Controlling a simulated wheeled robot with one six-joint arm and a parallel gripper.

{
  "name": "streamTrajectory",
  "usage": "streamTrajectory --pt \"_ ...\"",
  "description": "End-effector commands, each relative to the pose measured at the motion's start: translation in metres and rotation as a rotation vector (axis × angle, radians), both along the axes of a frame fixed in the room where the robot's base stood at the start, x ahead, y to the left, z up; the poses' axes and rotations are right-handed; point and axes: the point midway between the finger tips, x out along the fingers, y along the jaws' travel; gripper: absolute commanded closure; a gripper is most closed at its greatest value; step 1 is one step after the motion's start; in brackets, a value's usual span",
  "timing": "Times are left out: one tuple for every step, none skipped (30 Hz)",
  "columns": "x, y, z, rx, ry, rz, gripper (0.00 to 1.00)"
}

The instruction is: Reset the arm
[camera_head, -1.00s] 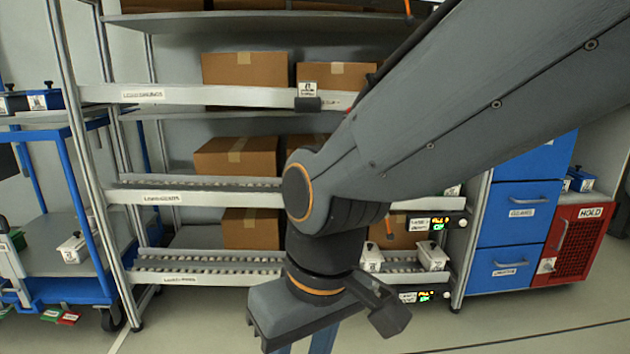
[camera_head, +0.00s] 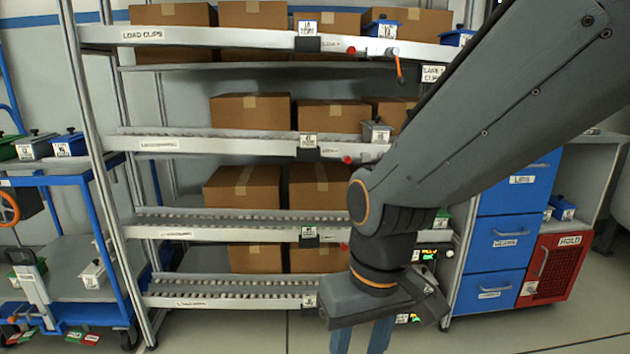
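My gripper (camera_head: 372,318) hangs from the end of my grey arm, right of the middle in the head view, in front of the lower shelves of the flow rack. It points down toward the floor. Two blue-grey prongs show beneath its dark body with a gap between them; the bottom of the picture cuts them off. The tips are hidden, so I cannot tell how far apart they are. Nothing held can be made out. The arm reaches in from the upper right, bent at the elbow.
The flow rack (camera_head: 215,219) holds several cardboard boxes (camera_head: 250,110) and small bins. A blue cart (camera_head: 75,165) stands at left. Blue drawers (camera_head: 512,235) and a red HOLD cabinet (camera_head: 556,268) stand at right. Bare floor (camera_head: 240,338) shows in front of the rack.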

Motion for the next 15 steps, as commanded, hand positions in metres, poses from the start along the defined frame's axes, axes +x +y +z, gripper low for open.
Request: streamTrajectory --pt "-0.002 -0.008 0.018 -0.006 0.003 -0.022 0.62" --pt "-0.002 -0.012 0.024 -0.009 0.004 -0.033 0.62" --pt "-0.002 -0.017 0.031 -0.012 0.005 -0.048 0.62" --pt "-0.002 -0.021 0.036 -0.015 0.006 -0.059 0.62" --pt "-0.001 -0.025 0.042 -0.017 0.006 -0.071 0.62" --pt "-0.002 -0.031 0.049 -0.021 0.007 -0.086 0.62" --pt "-0.002 -0.035 0.055 -0.023 0.009 -0.097 0.62" --pt "-0.002 -0.039 0.06 -0.026 0.011 -0.108 0.62" --pt "-0.003 -0.045 0.067 -0.03 0.012 -0.123 0.62" --pt "-0.003 -0.049 0.073 -0.033 0.012 -0.133 0.62" --pt "-0.004 -0.054 0.078 -0.035 0.013 -0.144 0.62" --pt "-0.004 -0.059 0.086 -0.039 0.015 -0.159 0.62" --pt "-0.005 -0.064 0.091 -0.041 0.017 -0.17 0.62" --pt "-0.006 -0.068 0.096 -0.043 0.018 -0.181 0.62" --pt "-0.007 -0.074 0.104 -0.046 0.02 -0.196 0.62"
